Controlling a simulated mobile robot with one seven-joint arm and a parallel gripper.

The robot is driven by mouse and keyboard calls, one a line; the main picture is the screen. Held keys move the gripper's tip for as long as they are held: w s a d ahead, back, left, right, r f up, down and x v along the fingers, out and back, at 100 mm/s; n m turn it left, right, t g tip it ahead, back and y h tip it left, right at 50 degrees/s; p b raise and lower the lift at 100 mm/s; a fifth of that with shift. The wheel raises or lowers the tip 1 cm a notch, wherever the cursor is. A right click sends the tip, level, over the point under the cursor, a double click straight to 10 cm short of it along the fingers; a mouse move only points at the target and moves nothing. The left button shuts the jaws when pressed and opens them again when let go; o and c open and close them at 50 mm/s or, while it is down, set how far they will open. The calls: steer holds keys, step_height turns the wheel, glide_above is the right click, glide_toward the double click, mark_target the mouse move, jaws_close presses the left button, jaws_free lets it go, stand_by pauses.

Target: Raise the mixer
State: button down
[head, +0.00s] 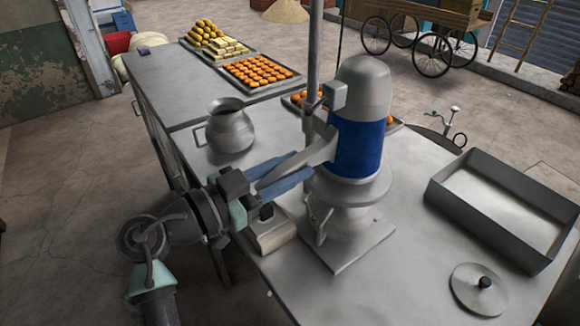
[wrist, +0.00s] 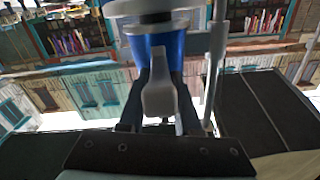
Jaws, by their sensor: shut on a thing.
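The mixer (head: 358,145) stands upright on the metal table, with a grey domed top, a blue band and a flared grey skirt beside a tall pole. Its grey handle (head: 316,150) reaches left toward my arm. My gripper (head: 298,166) is shut on this handle at the mixer's left side. In the wrist view, the light grey handle (wrist: 160,95) sits between my dark fingers, in front of the mixer's blue band (wrist: 166,46). The fingertips are partly hidden behind the handle. A grey vessel and a flat base (head: 347,243) are below the mixer head.
A round metal pot (head: 230,130) stands left of the mixer. An empty rectangular tray (head: 505,205) and a round lid (head: 478,290) lie to the right. Trays of orange sweets (head: 258,73) are at the back. A small pale block (head: 272,238) sits below my gripper.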

stand_by(0.8)
step_height(320, 180, up, 15)
steer(key=p, duration=0.1)
steer(key=shift+f, duration=0.1)
steer(key=c, duration=0.6)
jaws_free()
steer(key=shift+f, duration=0.1)
